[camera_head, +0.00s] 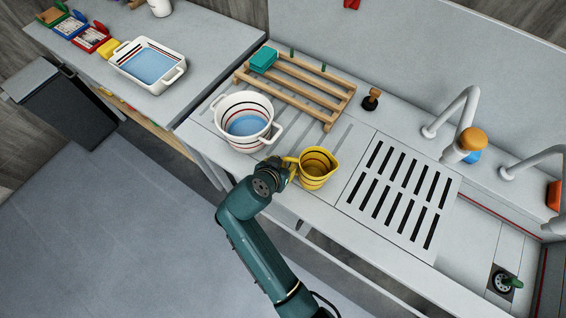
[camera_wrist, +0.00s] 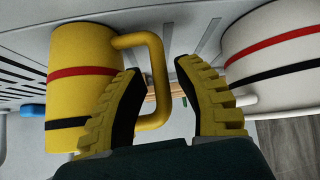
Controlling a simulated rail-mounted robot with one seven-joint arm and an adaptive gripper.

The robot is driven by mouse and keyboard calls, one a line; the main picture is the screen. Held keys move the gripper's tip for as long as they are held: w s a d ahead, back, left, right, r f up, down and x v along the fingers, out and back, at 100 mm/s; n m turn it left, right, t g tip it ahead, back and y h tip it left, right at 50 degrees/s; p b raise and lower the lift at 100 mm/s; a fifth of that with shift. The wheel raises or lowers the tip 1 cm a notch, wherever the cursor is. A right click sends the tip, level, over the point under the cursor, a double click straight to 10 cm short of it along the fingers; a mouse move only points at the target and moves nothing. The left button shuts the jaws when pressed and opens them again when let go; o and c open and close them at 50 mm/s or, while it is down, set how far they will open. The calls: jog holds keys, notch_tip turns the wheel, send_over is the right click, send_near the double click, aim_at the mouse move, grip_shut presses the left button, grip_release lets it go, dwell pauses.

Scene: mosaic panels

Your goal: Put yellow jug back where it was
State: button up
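The yellow jug (camera_head: 315,169) stands upright on the counter in the head view, left of the slotted drain plate, with dark and red bands. In the wrist view the jug (camera_wrist: 75,85) fills the left side, its handle (camera_wrist: 158,60) pointing right. My gripper (camera_wrist: 158,69) is open at the handle. The handle's upright bar shows between the two fingers, with a gap to the right finger. The left finger is on the jug-body side of the bar; I cannot tell whether it touches. In the head view my gripper (camera_head: 286,168) is at the jug's left side.
A white pot (camera_head: 246,105) with blue inside stands close to the left of the jug; its side also shows in the wrist view (camera_wrist: 275,60). A wooden rack (camera_head: 300,90) with a teal sponge (camera_head: 263,59) lies behind. The slotted plate (camera_head: 400,195) is bare.

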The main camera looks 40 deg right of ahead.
jog(key=p+v, duration=0.1)
jog(key=v, duration=1.1)
jog(key=w+a+r+n+t+y, duration=0.25)
jog(key=w+r+t, duration=0.2)
jog(key=r, duration=0.55)
jog(key=w+a+r+n+t+y, duration=0.2)
jog(key=w+r+n+t, duration=0.3)
jog(key=r, duration=0.5)
jog(key=s+a+r+n+t+y, duration=0.25)
jog(key=s+r+t, duration=0.2)
jog(key=r, duration=0.55)
jog(key=s+a+r+n+t+y, duration=0.1)
jog(key=s+r+n+t, duration=0.3)
jog(key=r, duration=0.6)
notch_tip(320, 180, up, 23)
jog(key=m+p, duration=0.1)
jog(key=p, duration=2.2)
jog(key=shift+w+a+m+t+h, duration=0.2)
jog(key=shift+w+m+t+h, duration=0.1)
jog(key=shift+w+m, duration=0.1)
jog(key=shift+r, duration=0.1)
